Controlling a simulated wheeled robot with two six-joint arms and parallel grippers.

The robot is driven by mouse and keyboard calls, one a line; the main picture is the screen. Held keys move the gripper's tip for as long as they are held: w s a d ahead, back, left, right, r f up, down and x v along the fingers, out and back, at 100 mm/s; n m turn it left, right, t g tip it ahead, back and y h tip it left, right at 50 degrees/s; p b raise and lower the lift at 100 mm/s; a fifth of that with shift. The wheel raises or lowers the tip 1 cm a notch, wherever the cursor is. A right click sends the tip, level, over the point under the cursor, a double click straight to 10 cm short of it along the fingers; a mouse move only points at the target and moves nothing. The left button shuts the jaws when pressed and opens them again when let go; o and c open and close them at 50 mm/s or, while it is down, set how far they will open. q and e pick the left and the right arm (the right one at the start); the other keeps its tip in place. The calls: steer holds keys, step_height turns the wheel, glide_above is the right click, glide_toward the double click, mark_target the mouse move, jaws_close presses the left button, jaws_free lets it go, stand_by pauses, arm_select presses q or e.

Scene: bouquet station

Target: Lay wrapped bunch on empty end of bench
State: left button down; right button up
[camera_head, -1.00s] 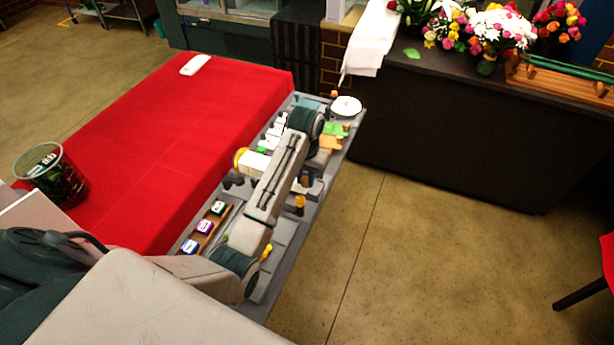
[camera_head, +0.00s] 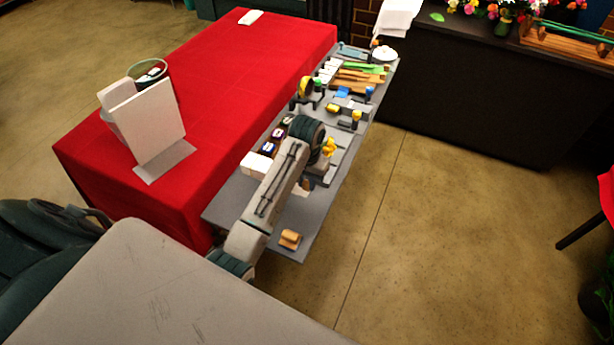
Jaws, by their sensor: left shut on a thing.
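The grey bench (camera_head: 322,218) runs along the right side of the red table. Its near end is mostly bare grey, with a small orange-tan block (camera_head: 290,239) on it. My left arm reaches over this end from the lower left. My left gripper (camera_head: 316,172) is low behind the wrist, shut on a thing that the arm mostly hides. A yellow, flower-like shape (camera_head: 328,148) shows just beside the wrist; I cannot tell whether it is part of the held thing. No wrapped bunch shows clearly. My right gripper is out of view.
The bench's far part holds small boxes, tools, wooden strips and a white plate (camera_head: 385,53). The red table (camera_head: 215,120) carries a bin (camera_head: 150,72) and upright white panels (camera_head: 150,118). A dark counter (camera_head: 470,95) with flowers stands behind.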

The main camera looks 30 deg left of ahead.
mark_target(306, 190)
arm_select(q)
steer(key=shift+s+f, duration=0.15)
steer(key=shift+s, duration=0.15)
steer(key=shift+f, duration=0.15)
steer(key=shift+w+f, duration=0.2)
steer(key=shift+f, duration=1.35)
steer(key=shift+s+f, duration=0.15)
steer(key=shift+f, duration=2.4)
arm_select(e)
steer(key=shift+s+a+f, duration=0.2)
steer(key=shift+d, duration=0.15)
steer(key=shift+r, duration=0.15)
arm_select(q)
steer(key=shift+f, duration=0.25)
